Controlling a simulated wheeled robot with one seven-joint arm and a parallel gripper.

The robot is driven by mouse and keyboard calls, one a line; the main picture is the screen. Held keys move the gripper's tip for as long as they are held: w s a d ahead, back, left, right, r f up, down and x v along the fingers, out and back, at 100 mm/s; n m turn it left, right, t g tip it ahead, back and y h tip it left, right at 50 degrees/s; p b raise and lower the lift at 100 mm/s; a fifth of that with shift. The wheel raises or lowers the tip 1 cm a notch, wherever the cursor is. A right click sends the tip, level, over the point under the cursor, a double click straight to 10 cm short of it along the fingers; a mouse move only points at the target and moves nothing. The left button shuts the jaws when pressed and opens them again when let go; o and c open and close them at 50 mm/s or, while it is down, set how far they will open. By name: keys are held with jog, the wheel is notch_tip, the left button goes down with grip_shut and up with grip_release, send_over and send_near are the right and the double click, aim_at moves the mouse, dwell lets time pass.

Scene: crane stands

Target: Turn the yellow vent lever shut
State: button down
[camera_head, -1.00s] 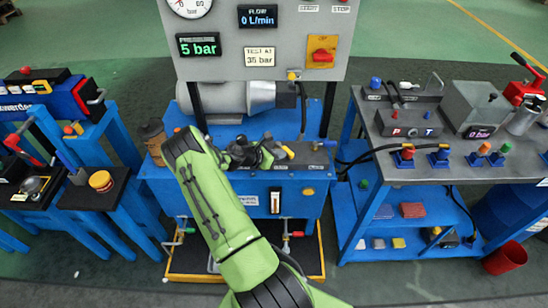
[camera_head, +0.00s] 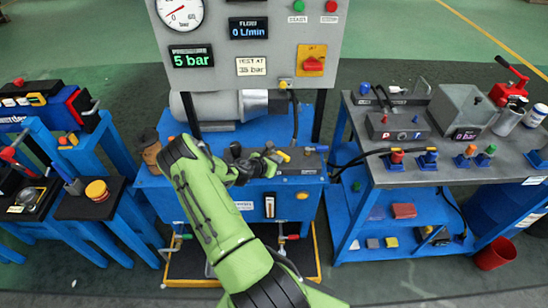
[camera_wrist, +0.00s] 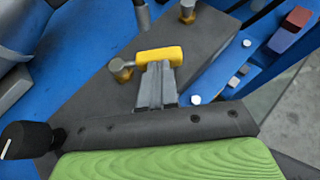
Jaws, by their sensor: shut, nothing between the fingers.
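The yellow vent lever (camera_wrist: 160,57) is a short rounded yellow bar on a grey round pivot (camera_wrist: 121,67), on the dark top of the blue bench. In the wrist view it points right from the pivot. In the head view the yellow lever (camera_head: 283,156) shows small, just right of my gripper (camera_head: 268,161). In the wrist view my gripper (camera_wrist: 160,74) is shut and empty, its fingertips right at the near side of the lever. I cannot tell whether they touch it. My green wrist hides the bench below.
A grey panel (camera_head: 230,90) with a gauge (camera_head: 181,12) and displays stands behind; pressure reads 5 bar. In the wrist view a black knob (camera_wrist: 27,140) is at lower left and another grey post (camera_wrist: 187,10) is at the top. A side bench (camera_head: 455,170) with hose couplings stands right.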

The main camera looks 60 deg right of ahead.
aim_at(287, 156)
jog(key=n+t+p, duration=0.1)
jog(key=s+d+n+t+p, duration=0.1)
jog(key=n+t+p, duration=0.1)
jog(key=p, duration=0.1)
jog(key=shift+s+d+r+n, duration=0.25)
jog(key=shift+s+d+n, duration=0.05)
jog(key=shift+s+d, duration=0.1)
jog(key=shift+s+d+f+t+p, duration=0.1)
jog(key=shift+s+d+t+p, duration=0.05)
jog(key=shift+d+p, duration=0.4)
jog(key=shift+s+d+f+t+p, duration=0.15)
jog(key=shift+d+p, duration=0.2)
jog(key=shift+d, duration=0.25)
jog(key=shift+d+r, duration=0.1)
jog(key=shift+d, duration=0.05)
